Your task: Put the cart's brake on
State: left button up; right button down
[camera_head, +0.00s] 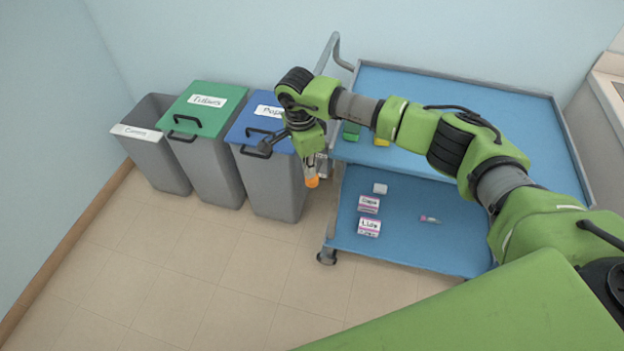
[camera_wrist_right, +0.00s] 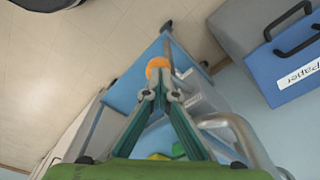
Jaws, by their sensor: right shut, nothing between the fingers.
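The blue two-shelf cart (camera_head: 400,245) stands right of the bins, with a grey push handle (camera_head: 331,48) at its left end. An orange knob (camera_head: 312,182), apparently the brake lever's end, shows at the cart's left side. My right gripper (camera_head: 311,170) is shut and empty, pointing down just above the knob. In the wrist view the orange knob (camera_wrist_right: 157,67) lies right at the closed fingertips (camera_wrist_right: 160,84); I cannot tell whether they touch. A grey bar (camera_wrist_right: 169,50) shows beyond it, near the caster (camera_wrist_right: 167,25). My left gripper is out of view.
A grey bin (camera_head: 160,165), a green-lidded bin (camera_head: 215,160) and a blue-lidded bin (camera_head: 272,185) stand left of the gripper, the last one close. Labelled boxes (camera_head: 369,227) and a small tube (camera_head: 430,219) lie on the lower shelf. The floor in front is clear.

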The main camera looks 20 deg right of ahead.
jog(key=shift+d+f, duration=0.1)
jog(key=shift+f, duration=0.1)
notch_tip(320, 180, down, 4)
jog(key=b, duration=0.3)
jog(key=shift+w+r, duration=0.1)
jog(key=shift+r, duration=0.2)
jog(key=shift+a+r, duration=0.1)
jog(key=shift+a, duration=0.2)
jog(key=shift+s+a+r, duration=0.1)
jog(key=shift+a+r, duration=0.1)
jog(key=shift+a, duration=0.4)
jog(key=shift+s+a+r, duration=0.1)
jog(key=shift+a+r, duration=0.1)
jog(key=shift+a, duration=0.4)
